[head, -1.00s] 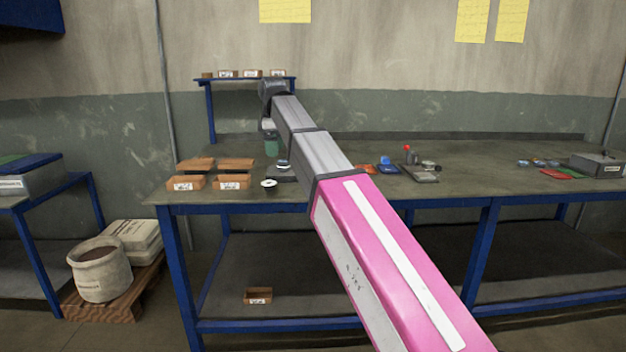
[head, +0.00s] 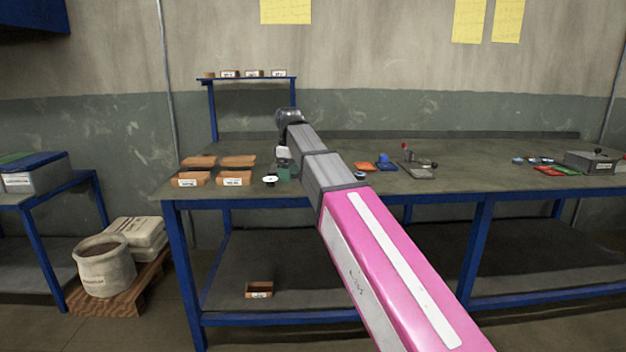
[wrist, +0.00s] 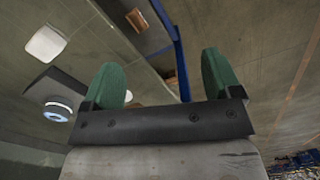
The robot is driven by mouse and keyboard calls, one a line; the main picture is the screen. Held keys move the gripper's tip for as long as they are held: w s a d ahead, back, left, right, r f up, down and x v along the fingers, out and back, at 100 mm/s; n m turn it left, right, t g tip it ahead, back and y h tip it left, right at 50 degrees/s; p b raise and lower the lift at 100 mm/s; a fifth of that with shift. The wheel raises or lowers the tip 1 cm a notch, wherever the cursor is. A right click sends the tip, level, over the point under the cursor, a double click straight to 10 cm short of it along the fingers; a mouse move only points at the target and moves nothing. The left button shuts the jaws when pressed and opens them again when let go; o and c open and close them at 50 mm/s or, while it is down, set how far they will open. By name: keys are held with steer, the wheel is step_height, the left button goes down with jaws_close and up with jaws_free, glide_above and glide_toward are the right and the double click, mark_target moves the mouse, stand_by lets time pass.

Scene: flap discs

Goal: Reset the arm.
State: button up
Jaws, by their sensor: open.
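My arm (head: 375,255), with a pink link and grey upper sections, reaches over the blue-framed workbench (head: 470,203). My gripper (wrist: 162,68) has two green fingers spread wide apart, with nothing held between them in the wrist view. In the head view the gripper (head: 284,168) hangs small and partly hidden at the arm's far end, above the left part of the bench. A small white disc-like piece (head: 270,180) lies on the bench just left of it. In the wrist view a dark block with a pale ring-shaped disc (wrist: 57,109) shows at the left.
Several orange-brown bins (head: 236,179) stand on the bench's left. A small raised shelf (head: 247,78) holds more bins behind. Coloured pieces (head: 385,161) and a lever device (head: 418,170) lie right of the arm. A grey box (head: 594,163) stands far right. One bin (head: 259,289) sits on the lower shelf.

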steer(key=s+d+f+m, duration=0.5)
steer(key=d+f, duration=0.4)
steer(key=f, duration=0.4)
steer(key=s+d+f+m, duration=0.5)
steer(key=s+d+f, duration=0.2)
steer(key=f, duration=0.7)
steer(key=s+d+f+m, duration=0.4)
steer(key=s+d+f, duration=0.2)
steer(key=d+f, duration=0.4)
step_height(320, 180, down, 4)
steer(key=shift+d+r+m, duration=0.1)
steer(key=shift+d+m, duration=0.25)
steer(key=shift+m, duration=0.05)
